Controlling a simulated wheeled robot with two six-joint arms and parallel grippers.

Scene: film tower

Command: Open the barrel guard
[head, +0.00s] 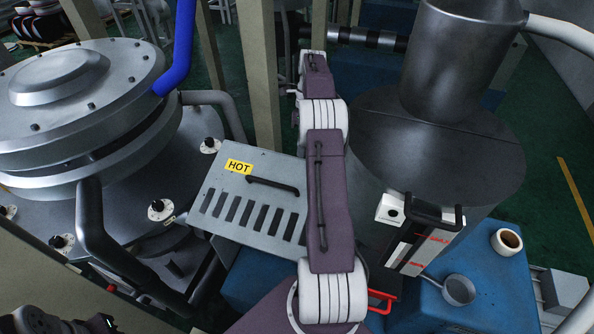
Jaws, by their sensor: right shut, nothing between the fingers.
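The barrel guard is a grey slotted plate (222,195) with a yellow HOT label and a black bar handle (272,186), left of centre in the head view. Its right edge is hidden behind my right arm, and I cannot tell how far it is open. My right arm rises from the bottom centre past the plate. My right gripper (297,92) is at the far end of the arm, beyond the plate's far edge and apart from the handle. It is shut and empty, its fingers small and mostly hidden by the wrist. My left gripper is not in view.
A round bolted metal die (75,85) with a blue hose (180,50) stands left. A dark hopper (450,130) with a marked gauge (420,245) stands right. A cup (507,240) and a scoop (458,289) are on the blue housing (430,312). Beige posts (262,70) stand behind.

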